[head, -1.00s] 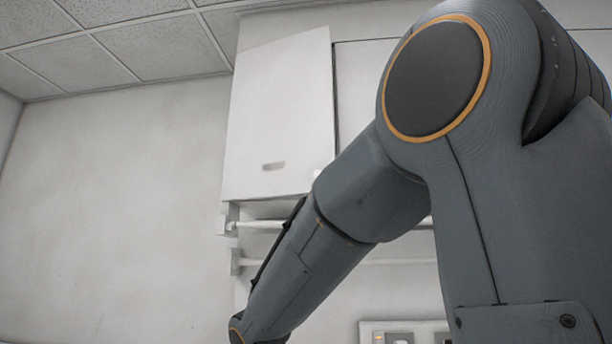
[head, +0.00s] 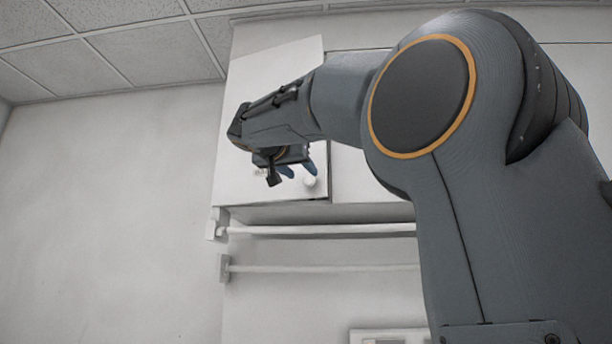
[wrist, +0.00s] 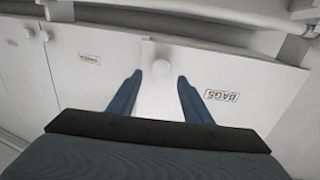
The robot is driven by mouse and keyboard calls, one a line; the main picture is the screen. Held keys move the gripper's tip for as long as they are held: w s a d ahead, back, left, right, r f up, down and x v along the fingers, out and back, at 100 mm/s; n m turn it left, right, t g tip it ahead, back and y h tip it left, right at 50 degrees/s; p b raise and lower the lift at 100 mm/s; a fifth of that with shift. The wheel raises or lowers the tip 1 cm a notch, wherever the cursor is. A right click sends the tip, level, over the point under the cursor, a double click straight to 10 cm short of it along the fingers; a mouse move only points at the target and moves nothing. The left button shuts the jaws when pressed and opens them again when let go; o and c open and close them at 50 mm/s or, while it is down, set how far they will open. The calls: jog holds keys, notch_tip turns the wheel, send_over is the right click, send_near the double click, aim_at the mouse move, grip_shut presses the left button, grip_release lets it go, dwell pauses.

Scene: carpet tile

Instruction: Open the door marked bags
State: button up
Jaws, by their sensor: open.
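The door marked BAGS (wrist: 225,75) is a white wall-cabinet door; its label (wrist: 221,96) shows upside down in the wrist view. In the head view this door (head: 240,105) is the left one, partly hidden behind my arm. It seems to stand slightly out at its right edge, but I cannot be sure. Its round white knob (wrist: 161,68) is near the lower corner, beside the seam, and also shows in the head view (head: 309,181). My gripper (wrist: 159,79) is open, its blue fingers on either side of the knob's line. I cannot tell whether they touch it.
A neighbouring white door (wrist: 92,85) carries a small label (wrist: 90,60) I cannot read clearly. Two horizontal rails (head: 320,230) run below the cabinet. A pale panel (head: 385,336) is at the bottom. The wall (head: 100,200) at left is bare.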

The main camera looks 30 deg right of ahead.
aim_at(308, 179)
jog(key=p+x, duration=0.1)
jog(key=x, duration=0.4)
jog(key=shift+p, duration=0.3)
jog(key=shift+a, duration=0.1)
grip_shut()
